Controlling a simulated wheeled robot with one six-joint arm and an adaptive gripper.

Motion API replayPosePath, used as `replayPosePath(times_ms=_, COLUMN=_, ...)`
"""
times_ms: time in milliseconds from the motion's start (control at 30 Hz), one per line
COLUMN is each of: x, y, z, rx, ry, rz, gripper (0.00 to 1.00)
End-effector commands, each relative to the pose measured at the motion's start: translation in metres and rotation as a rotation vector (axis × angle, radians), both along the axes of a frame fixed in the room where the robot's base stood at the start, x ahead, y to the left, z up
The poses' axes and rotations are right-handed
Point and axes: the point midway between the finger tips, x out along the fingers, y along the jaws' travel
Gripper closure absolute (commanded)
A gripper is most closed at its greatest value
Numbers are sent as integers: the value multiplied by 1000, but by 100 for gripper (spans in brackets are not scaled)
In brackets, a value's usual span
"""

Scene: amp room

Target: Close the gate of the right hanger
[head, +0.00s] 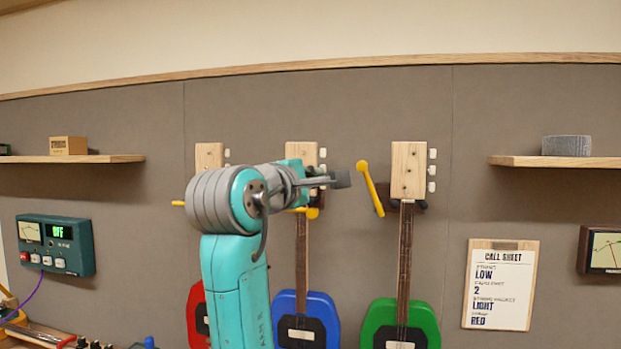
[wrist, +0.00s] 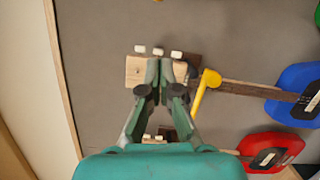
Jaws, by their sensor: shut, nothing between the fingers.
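The right hanger holds a green guitar (head: 401,318) by its wooden headstock (head: 408,170). Its yellow gate (head: 371,188) stands steeply tilted to the left of the neck, knob end up, and does not cross the neck. My gripper (head: 342,180) is shut and empty, left of this gate and apart from it in the head view. In the wrist view my gripper's fingers (wrist: 167,68) lie together in front of the middle headstock (wrist: 136,70). The right hanger's gate does not show there.
The middle hanger's yellow gate (head: 300,210) crosses in front of the blue guitar's neck; it also shows beside my fingers in the wrist view (wrist: 205,92). A red guitar (head: 196,315) hangs at left, partly behind my arm. A call sheet (head: 498,285) is on the wall right.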

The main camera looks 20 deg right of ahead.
Motion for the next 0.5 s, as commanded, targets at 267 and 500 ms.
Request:
replayPosePath(times_ms=267, x=35, y=-41, z=3, rx=-1, ry=2, rz=-4, gripper=100)
replayPosePath(times_ms=500, x=21, y=-65, z=8, rx=0, ry=-2, rz=-1, gripper=100)
